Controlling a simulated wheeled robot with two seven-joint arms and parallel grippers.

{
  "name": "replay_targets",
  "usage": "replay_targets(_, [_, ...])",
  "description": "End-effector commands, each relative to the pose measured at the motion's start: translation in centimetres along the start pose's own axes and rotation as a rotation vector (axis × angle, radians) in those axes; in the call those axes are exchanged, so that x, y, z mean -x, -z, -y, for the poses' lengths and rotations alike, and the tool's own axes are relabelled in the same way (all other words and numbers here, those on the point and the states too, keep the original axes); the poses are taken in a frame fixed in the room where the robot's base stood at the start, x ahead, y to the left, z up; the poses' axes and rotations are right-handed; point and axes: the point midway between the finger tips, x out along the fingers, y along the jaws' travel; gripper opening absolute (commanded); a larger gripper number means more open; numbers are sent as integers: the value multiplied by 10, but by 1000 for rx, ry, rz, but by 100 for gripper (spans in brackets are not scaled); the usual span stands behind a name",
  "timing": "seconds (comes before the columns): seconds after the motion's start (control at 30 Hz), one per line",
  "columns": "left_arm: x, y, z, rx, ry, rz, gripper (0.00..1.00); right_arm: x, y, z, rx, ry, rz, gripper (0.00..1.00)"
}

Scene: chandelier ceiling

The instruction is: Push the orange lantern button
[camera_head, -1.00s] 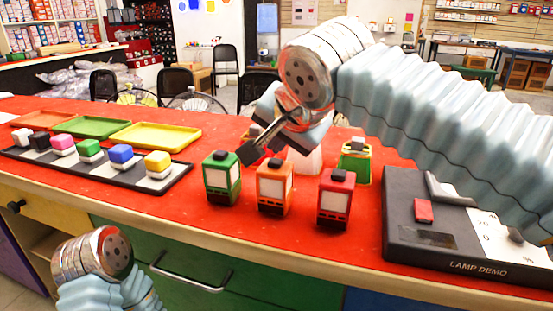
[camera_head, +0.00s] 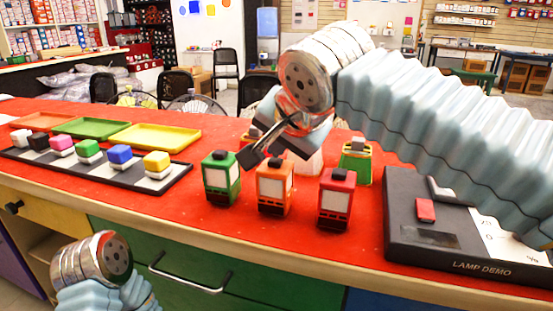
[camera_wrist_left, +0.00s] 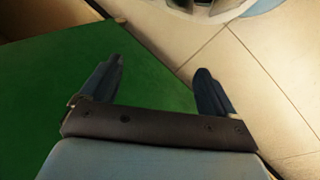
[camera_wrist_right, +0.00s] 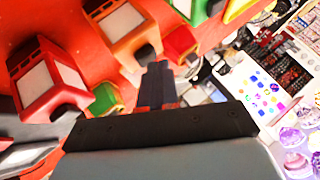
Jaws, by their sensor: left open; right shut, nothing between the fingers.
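The orange lantern (camera_head: 273,190) stands upright in the front row on the red table top, between the green lantern (camera_head: 221,178) and the red lantern (camera_head: 336,198). It has a white panel and a dark button (camera_head: 275,163) on top. My right gripper (camera_head: 248,158) is shut and empty, with its fingertips above and behind the gap between the green and orange lanterns, apart from the orange button in the picture. In the right wrist view the shut fingers (camera_wrist_right: 158,84) point toward the orange lantern (camera_wrist_right: 128,30). My left gripper (camera_wrist_left: 158,85) is open and empty, low beside the green cabinet front.
More lanterns stand behind, including a green-yellow one (camera_head: 355,162), partly hidden by my right arm. A black lamp demo box (camera_head: 460,250) is at right. A black tray (camera_head: 100,178) with several coloured blocks and coloured trays (camera_head: 155,136) are at left.

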Motion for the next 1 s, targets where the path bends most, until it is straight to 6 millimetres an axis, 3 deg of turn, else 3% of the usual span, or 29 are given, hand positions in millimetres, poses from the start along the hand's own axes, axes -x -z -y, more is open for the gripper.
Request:
replay_targets(0.33, [-5, 0, 2, 0, 0, 0, 89, -3, -2, -2, 0, 0, 0, 0])
replay_targets(1.0, [6, 0, -2, 0, 0, 0, 89, 7, 5, 5, 0, 0, 0, 0])
